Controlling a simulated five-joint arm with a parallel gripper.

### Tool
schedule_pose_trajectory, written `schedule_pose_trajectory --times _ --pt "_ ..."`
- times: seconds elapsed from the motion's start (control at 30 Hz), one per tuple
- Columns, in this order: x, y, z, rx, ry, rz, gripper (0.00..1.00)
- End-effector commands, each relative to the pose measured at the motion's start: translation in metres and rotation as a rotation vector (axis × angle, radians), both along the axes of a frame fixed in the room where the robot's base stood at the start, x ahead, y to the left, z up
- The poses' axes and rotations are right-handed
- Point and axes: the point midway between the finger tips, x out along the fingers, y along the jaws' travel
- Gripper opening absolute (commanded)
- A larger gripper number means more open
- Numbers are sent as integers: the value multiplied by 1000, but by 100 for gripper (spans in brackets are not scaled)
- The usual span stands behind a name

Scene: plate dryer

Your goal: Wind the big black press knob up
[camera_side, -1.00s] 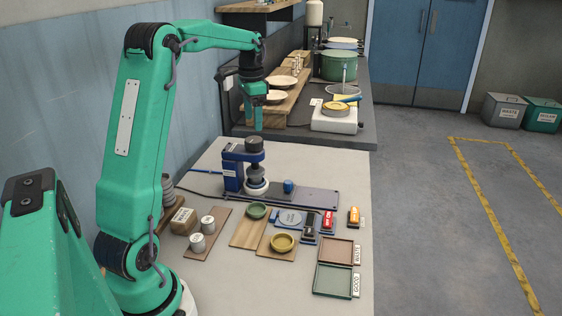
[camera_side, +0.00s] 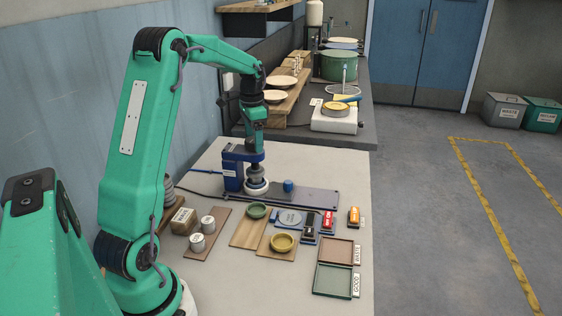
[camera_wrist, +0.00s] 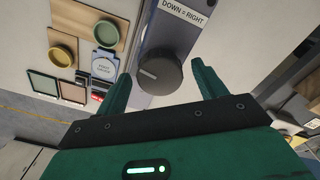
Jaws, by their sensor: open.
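The big black press knob (camera_wrist: 160,74) sits between my open fingers in the wrist view, with a light mark on its top. It is on top of the blue press (camera_side: 233,170); in the side view my gripper (camera_side: 254,146) hides the knob. My gripper, also in the wrist view (camera_wrist: 163,90), points down at the knob with one finger on each side. I see gaps between the fingers and the knob. A label reading "DOWN = RIGHT" (camera_wrist: 184,13) is on the press beside the knob.
In front of the press are a green dish (camera_side: 257,211), a yellow dish (camera_side: 282,242), two small grey weights (camera_side: 197,243) and red and black switches (camera_side: 327,222). A reddish tray (camera_side: 336,251) and a green tray (camera_side: 333,280) lie at the front right.

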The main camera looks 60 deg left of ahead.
Motion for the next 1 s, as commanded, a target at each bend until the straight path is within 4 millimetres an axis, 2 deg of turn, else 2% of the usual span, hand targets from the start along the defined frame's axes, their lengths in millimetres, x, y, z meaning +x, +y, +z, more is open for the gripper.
schedule_pose_trajectory --times 0.17,0.43,0.47,0.67,1.0 --pt "0 0 -9 0 0 0 70" --pt "0 0 -10 0 0 0 70" --pt "0 0 -10 0 0 0 66" --pt "0 0 -10 0 0 0 27" --pt "0 0 -9 0 0 25 26"
